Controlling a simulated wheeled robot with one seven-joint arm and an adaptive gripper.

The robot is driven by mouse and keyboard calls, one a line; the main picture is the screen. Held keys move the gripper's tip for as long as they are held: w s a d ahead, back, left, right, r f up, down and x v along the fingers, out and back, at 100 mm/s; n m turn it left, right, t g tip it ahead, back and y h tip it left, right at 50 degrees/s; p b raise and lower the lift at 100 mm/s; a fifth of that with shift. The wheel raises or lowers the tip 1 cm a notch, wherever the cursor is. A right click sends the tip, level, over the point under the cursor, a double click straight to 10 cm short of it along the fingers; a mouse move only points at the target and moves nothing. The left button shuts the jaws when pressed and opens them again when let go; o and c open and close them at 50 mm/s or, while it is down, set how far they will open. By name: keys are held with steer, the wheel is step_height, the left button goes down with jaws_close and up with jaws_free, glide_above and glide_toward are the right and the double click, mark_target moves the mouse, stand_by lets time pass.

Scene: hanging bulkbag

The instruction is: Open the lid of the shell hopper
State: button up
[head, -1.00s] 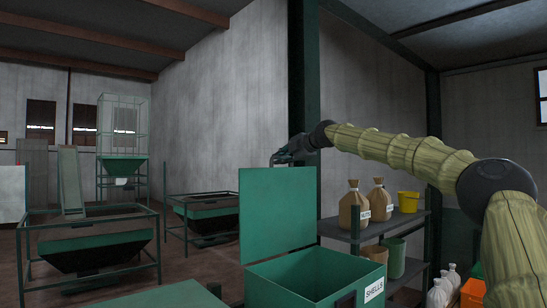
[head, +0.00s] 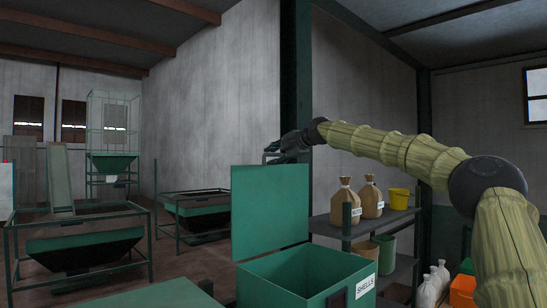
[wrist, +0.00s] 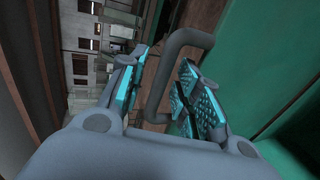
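The shell hopper is a green box (head: 285,285) labelled SHELLS, in the lower middle of the head view. Its green lid (head: 270,210) stands raised, roughly upright, at the box's left side, and the box's mouth is uncovered. My gripper (head: 273,153) is just above the lid's top edge, on its far side. In the wrist view, my gripper (wrist: 162,92) has its fingers apart, with the grey bent handle (wrist: 160,85) of the lid (wrist: 270,60) between them. A clear gap shows between the handle and the right finger.
A shelf (head: 350,228) with brown bags (head: 346,204) and a yellow bucket (head: 398,198) stands behind the hopper. An orange container (head: 462,291) and white bags (head: 430,290) are at lower right. A green post (head: 296,80) rises behind my gripper.

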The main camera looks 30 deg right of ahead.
steer(key=v, duration=1.1)
steer(key=shift+d, duration=0.15)
steer(key=shift+s, duration=0.1)
stand_by(0.4)
